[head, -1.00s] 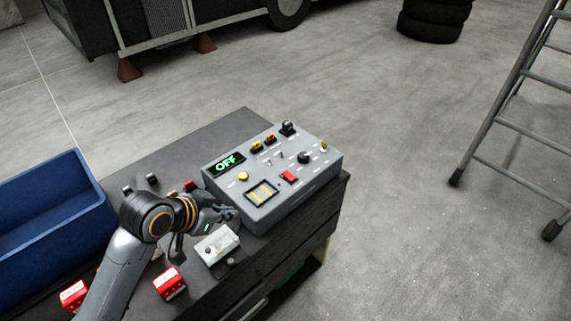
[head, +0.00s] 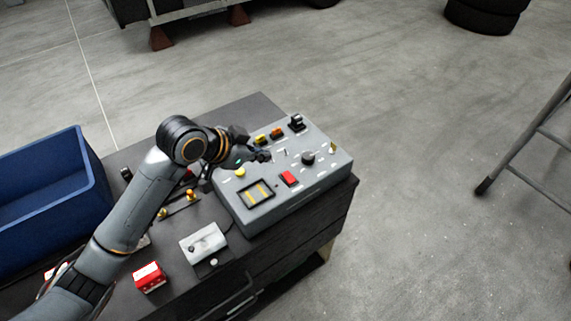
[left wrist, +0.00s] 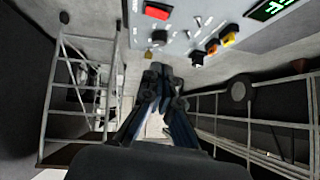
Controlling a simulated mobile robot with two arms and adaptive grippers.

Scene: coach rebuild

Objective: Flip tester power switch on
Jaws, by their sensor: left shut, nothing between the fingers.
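The tester (head: 300,205) is a grey box on the dark cabinet. Its sloping top carries a red rocker (head: 289,178), a black knob (head: 308,159), small metal toggles (head: 287,153), a yellow button (head: 240,172) and a panel with yellow bars. The red rocker (left wrist: 157,10) and green display (left wrist: 272,9) also show in the left wrist view, the display cut off by the edge. In the head view my arm hides the display. My left gripper (head: 264,156) is shut and empty, over the tester's top near the toggles; contact cannot be told. My right gripper is out of view.
A blue bin (head: 95,180) stands left on the cabinet (head: 255,110). A white device (head: 204,243) and a red-and-white block (head: 150,277) lie at the front. A ladder (head: 530,140) stands on the floor at right.

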